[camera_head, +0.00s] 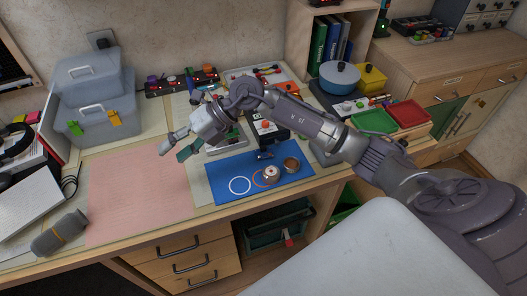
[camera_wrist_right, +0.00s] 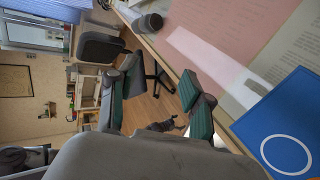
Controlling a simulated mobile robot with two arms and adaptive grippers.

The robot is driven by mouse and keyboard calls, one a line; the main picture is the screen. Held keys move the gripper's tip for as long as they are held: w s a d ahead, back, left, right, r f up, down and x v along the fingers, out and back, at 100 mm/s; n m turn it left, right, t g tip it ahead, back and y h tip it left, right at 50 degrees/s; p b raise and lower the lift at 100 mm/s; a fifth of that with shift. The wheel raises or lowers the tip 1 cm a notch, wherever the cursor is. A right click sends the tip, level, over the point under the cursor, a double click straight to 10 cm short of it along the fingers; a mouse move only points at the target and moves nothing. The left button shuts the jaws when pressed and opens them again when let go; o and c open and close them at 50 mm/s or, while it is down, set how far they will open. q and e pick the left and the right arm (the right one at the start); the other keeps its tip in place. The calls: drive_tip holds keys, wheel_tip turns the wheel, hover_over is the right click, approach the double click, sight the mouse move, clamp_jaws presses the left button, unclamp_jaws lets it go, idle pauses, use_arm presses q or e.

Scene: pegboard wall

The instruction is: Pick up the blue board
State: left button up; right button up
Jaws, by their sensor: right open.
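The blue board (camera_head: 218,184) lies flat on the desk near its front edge, right of the pink mat. A white ring, an orange ring, a small round piece and a brown round piece sit on it. My right gripper (camera_head: 178,144) is open and empty, above the desk to the upper left of the board, apart from it. In the right wrist view, the green-padded fingers (camera_wrist_right: 163,88) are spread with nothing between them, and the board (camera_wrist_right: 262,125) shows at the lower right with its white ring. My left gripper is in neither view.
The pink mat (camera_head: 135,185) is clear of objects. A grey toolbox (camera_head: 92,100) is at the back left. Red (camera_head: 408,113) and green (camera_head: 374,122) trays and a blue pot (camera_head: 339,76) are at the right.

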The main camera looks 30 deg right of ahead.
drive_tip(key=w+d+f+g+h, duration=0.1)
drive_tip(key=w+d+f+h, duration=0.15)
drive_tip(key=d+h, duration=0.7)
drive_tip(key=r+m+g+h, duration=0.1)
drive_tip(key=m+g+h, duration=0.1)
drive_tip(key=m, duration=0.1)
hover_over(263, 147)
drive_tip(key=f, duration=0.7)
drive_tip(key=shift+d+p, duration=0.35)
drive_tip(key=shift+a+f+p, duration=0.15)
drive_tip(key=shift+f+p, duration=0.2)
drive_tip(key=shift+f, duration=1.15)
drive_tip(key=shift+a+f+p, duration=0.15)
drive_tip(key=shift+f+p, duration=0.15)
drive_tip(key=shift+f, duration=1.2)
drive_tip(key=shift+c, duration=0.3)
clamp_jaws()
